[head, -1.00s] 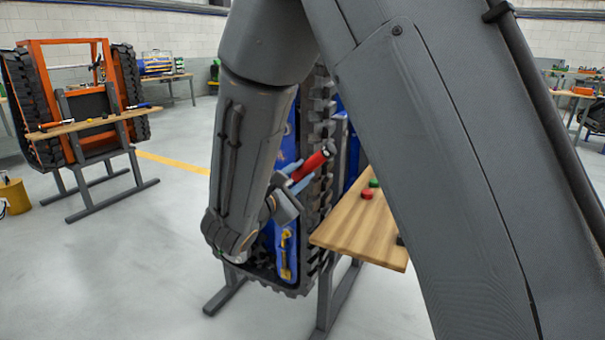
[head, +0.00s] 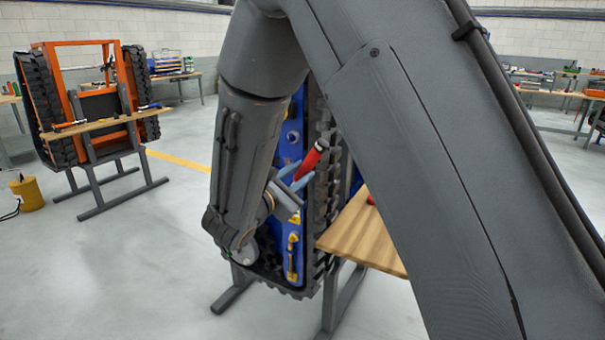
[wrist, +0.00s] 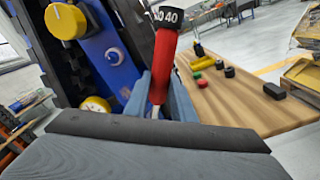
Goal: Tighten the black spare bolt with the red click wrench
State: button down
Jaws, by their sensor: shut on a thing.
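The red click wrench (head: 309,163) is held in my gripper (head: 290,188), tilted up to the right in front of the blue tracked carrier (head: 292,135). In the wrist view the red wrench (wrist: 164,62) stands between the blue fingers of my gripper (wrist: 158,97), with a black end marked "40" at the top. My gripper is shut on it. The blue carrier panel (wrist: 112,62) is close on the left in the wrist view, with a yellow knob and a round fitting. I cannot make out the black spare bolt for certain.
A wooden shelf (head: 362,238) juts out right of the carrier. In the wrist view the shelf (wrist: 235,108) bears a yellow-black tool (wrist: 198,50), red and green pieces and several black pieces. An orange carrier (head: 75,75) stands at the far left. Floor between is clear.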

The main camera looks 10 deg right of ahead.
jog(key=shift+w+a+r+n+p, duration=0.65)
jog(key=shift+a+n+p, duration=0.2)
jog(key=shift+n+p, duration=0.2)
jog(key=shift+d+f, duration=0.1)
jog(key=shift+f, duration=0.05)
jog(key=shift+s+d+f+m+b, duration=0.2)
jog(key=shift+s+d+m+b, duration=0.2)
jog(key=shift+m+b, duration=0.35)
jog(key=shift+s+d+f+b, duration=0.15)
jog(key=shift+d+f+b, duration=0.1)
jog(key=shift+b, duration=0.25)
jog(key=shift+r, duration=0.1)
jog(key=shift+a, duration=0.1)
jog(key=shift+a+r+p, duration=0.15)
jog(key=shift+p, duration=0.2)
